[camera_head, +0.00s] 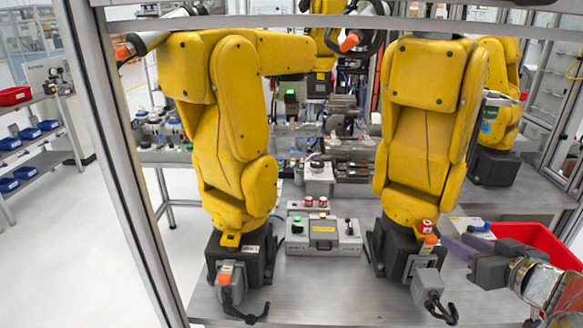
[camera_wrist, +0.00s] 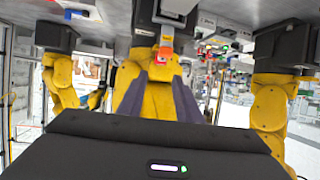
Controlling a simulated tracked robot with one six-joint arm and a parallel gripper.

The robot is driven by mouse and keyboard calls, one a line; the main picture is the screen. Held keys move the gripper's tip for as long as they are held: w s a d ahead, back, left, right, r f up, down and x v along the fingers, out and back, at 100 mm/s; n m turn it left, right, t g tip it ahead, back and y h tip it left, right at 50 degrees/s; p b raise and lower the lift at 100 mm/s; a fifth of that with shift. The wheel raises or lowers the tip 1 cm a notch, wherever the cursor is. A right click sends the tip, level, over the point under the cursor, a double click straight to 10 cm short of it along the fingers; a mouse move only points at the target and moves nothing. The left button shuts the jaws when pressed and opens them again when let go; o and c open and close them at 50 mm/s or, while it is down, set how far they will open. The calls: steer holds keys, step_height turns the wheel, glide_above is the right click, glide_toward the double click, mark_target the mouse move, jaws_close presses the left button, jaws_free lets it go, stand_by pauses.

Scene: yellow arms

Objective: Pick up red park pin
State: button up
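A small red cap with a pale band (camera_head: 426,226), possibly the red park pin, sits at the foot of the right yellow arm, just above an orange connector cap (camera_head: 430,239). In the wrist view a red-orange piece (camera_wrist: 166,42) shows ahead of the fingers; I cannot tell which of the two it is. Two red-topped pieces (camera_head: 315,201) stand on the grey case. My gripper (camera_head: 455,243) comes in from the right, just right of the caps and apart from them. Its two grey-purple fingers are spread and empty, as the wrist view (camera_wrist: 160,76) also shows.
The right yellow arm (camera_head: 425,130) and left yellow arm (camera_head: 230,130) rise from the grey table (camera_head: 320,290). A grey case (camera_head: 323,236) stands between them. A red bin (camera_head: 540,238) is behind my gripper. Black cable hooks (camera_head: 440,308) stick out in front. The front middle is clear.

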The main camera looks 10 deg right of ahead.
glide_toward(428, 223)
steer(key=shift+x, duration=1.6)
steer(key=shift+f, duration=0.15)
steer(key=shift+x, duration=2.55)
steer(key=shift+c, duration=0.4)
jaws_close()
